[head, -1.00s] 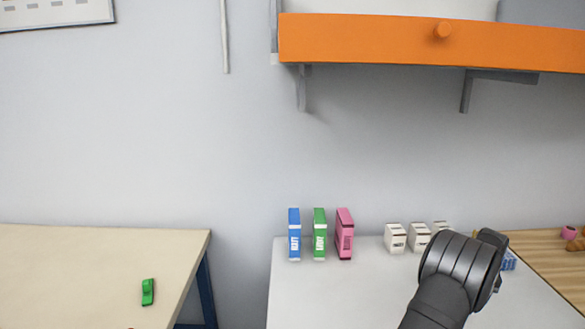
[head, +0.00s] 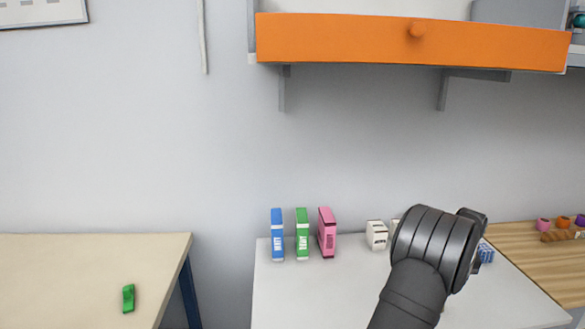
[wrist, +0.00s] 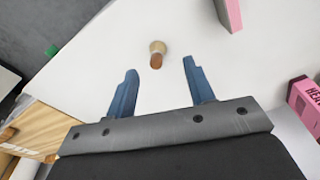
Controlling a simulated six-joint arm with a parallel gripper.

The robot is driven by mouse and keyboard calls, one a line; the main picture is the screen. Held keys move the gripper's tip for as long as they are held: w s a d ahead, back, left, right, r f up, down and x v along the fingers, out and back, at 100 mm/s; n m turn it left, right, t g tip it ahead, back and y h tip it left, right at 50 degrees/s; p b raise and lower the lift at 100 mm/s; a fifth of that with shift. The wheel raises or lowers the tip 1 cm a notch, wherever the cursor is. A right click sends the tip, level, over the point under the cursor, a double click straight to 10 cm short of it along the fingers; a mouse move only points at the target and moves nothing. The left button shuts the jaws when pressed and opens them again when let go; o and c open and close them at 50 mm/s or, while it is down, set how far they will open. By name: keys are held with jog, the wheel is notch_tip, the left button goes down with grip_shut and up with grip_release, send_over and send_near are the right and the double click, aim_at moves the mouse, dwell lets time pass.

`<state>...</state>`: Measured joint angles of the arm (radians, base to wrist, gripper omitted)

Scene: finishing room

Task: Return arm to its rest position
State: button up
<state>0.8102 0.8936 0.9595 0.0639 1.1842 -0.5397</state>
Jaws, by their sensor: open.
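My arm rises from the bottom of the head view in front of the white table (head: 300,300); its fingers are hidden there behind the wrist. In the wrist view my gripper (wrist: 158,82) shows two blue fingers, spread apart with nothing between them. A small tan and brown round object (wrist: 157,54) lies on the white surface beyond the fingertips, apart from them.
Blue (head: 277,235), green (head: 302,235) and pink (head: 327,233) boxes stand upright at the table's back left. A white box (head: 377,235) is beside my arm. A wooden board (head: 530,260) lies right. An orange-fronted shelf (head: 350,40) hangs above. A green object (head: 128,298) lies on the left table.

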jog(key=w+a+n, duration=0.2)
jog(key=w+a, duration=0.6)
jog(key=a, duration=0.4)
jog(key=w+a+n, duration=0.2)
jog(key=w+a, duration=0.6)
jog(key=a, duration=0.4)
jog(key=w+a+n, duration=0.1)
jog(key=w+a, duration=0.1)
jog(key=a, duration=1.1)
jog(key=w+a+r+n+y, duration=0.1)
jog(key=w+a+n, duration=0.1)
jog(key=a, duration=1.2)
jog(key=shift+w+a+r+n, duration=0.25)
jog(key=shift+w+r+n, duration=0.05)
jog(key=shift+w, duration=0.3)
jog(key=shift+d, duration=0.1)
jog(key=s+d+m, duration=0.2)
jog(key=s+d, duration=0.1)
jog(key=d, duration=1.8)
jog(key=shift+f+m, duration=0.3)
jog(key=shift+m, duration=0.1)
jog(key=shift+w, duration=0.1)
